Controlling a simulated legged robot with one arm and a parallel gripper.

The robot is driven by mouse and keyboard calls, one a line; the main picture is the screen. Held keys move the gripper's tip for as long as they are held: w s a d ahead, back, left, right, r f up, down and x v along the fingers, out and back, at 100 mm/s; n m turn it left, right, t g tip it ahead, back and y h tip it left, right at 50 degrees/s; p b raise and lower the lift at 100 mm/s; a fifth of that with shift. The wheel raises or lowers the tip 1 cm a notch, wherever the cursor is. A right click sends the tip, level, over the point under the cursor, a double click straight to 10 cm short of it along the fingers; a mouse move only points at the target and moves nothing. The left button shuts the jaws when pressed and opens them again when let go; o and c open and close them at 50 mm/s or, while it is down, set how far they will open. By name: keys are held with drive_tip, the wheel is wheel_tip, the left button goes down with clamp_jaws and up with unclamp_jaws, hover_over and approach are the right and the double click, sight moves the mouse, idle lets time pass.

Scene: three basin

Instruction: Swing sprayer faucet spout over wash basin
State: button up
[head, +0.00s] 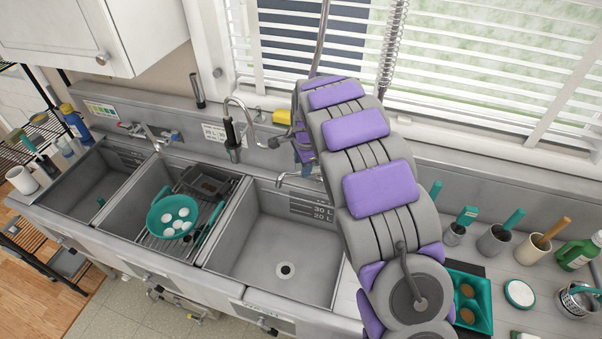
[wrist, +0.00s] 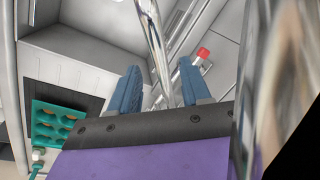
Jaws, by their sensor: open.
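The sprayer faucet has a curved chrome spout (head: 244,104) with a dark spray head (head: 232,141), which hangs near the back of the divider between the middle basin (head: 128,218) and the right basin (head: 240,262). Which basin is the wash basin is not readable. In the wrist view, my gripper (wrist: 158,70) is open, its two blue fingers on either side of a chrome pipe (wrist: 154,38). The pipe runs down between the fingers; whether either touches it is unclear. In the head view my arm hides most of the gripper and the faucet's base.
The middle basin holds a teal colander (head: 160,226) with several white round items. The right basin is empty, with an open drain (head: 285,270). A low faucet (head: 296,175) stands behind it. The right counter holds a teal tray (head: 484,302), cups and bottles.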

wheel_tip(320, 180, up, 9)
drive_tip(key=s, duration=0.1)
drive_tip(key=shift+s+d+r, duration=0.2)
drive_tip(key=shift+s+d, duration=0.1)
idle(0.5)
drive_tip(key=s+d+n+g+b, duration=0.1)
drive_tip(key=s+d+n+b, duration=0.2)
drive_tip(key=s, duration=0.7)
drive_tip(key=s+d+n+g+b, duration=0.1)
drive_tip(key=s+d+n+b, duration=0.2)
drive_tip(key=s, duration=0.8)
drive_tip(key=s+f+n+g+b, duration=0.1)
drive_tip(key=s+f+n, duration=0.3)
drive_tip(key=s, duration=0.8)
drive_tip(key=s+f+n+g+b, duration=0.1)
drive_tip(key=s+f+n+b, duration=0.3)
drive_tip(key=s, duration=0.9)
drive_tip(key=shift+s+d+f+h+b, duration=0.2)
drive_tip(key=shift+s+d+h+b, duration=0.1)
drive_tip(key=shift+d+b, duration=0.1)
